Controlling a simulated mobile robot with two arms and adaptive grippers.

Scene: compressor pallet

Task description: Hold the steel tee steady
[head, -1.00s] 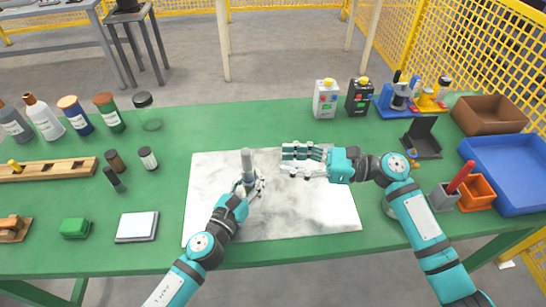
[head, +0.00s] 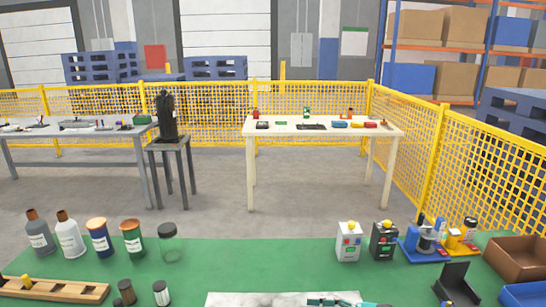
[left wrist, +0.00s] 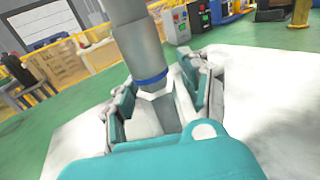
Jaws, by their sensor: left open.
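In the left wrist view, a grey upright cylindrical piece with a blue ring, seemingly the steel tee (left wrist: 138,45), stands over the white marbled mat (left wrist: 255,110). My left gripper (left wrist: 160,92) is open, with one finger on each side of the piece's lower part. I cannot tell whether the fingers touch it. The piece's lower end is partly hidden by the gripper.
On the green bench (head: 260,255) stand several bottles (head: 100,238) at left. Two switch boxes (head: 348,242) and a brown bin (head: 518,258) are at right. Beyond are a white table (head: 320,127), a stool (head: 168,145) and yellow mesh fencing (head: 470,165). The bench's middle is clear.

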